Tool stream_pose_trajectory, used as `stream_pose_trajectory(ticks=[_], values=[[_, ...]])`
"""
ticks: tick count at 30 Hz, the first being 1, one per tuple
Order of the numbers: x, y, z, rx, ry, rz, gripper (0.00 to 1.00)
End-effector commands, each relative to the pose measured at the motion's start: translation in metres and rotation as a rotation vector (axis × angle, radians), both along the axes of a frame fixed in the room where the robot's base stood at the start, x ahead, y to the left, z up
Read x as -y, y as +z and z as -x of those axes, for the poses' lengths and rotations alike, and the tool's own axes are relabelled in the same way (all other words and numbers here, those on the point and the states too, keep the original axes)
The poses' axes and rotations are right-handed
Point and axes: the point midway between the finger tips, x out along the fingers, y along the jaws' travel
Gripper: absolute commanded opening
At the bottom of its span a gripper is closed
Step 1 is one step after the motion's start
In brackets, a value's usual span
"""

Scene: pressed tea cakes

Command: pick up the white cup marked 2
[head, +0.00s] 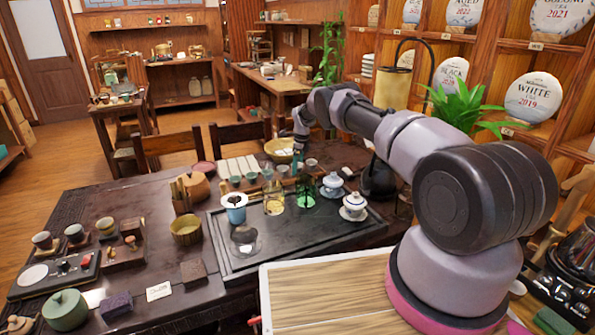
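I cannot make out a number 2 on any cup. My gripper (300,142) is small and far off, above the back of the table, apart from the white vessel. I cannot see its fingers clearly or anything held.
Glass vessels (273,198) stand mid-tray. A wooden pot (187,231) is left of it, and a dark kettle (378,180) at its right. Several cups (42,240) and a green lidded pot (66,309) are at the left. Clear table lies between pots and left wooden stands.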

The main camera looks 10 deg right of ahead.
Motion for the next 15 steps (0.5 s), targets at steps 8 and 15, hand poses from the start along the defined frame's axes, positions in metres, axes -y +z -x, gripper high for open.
stream_pose_trajectory(ticks=[8,15], values=[[0.0001,0.0003,-0.0001,0.0,0.0,0.0,0.09],[-0.0001,0.0089,-0.0009,0.002,0.0,0.0,0.08]])
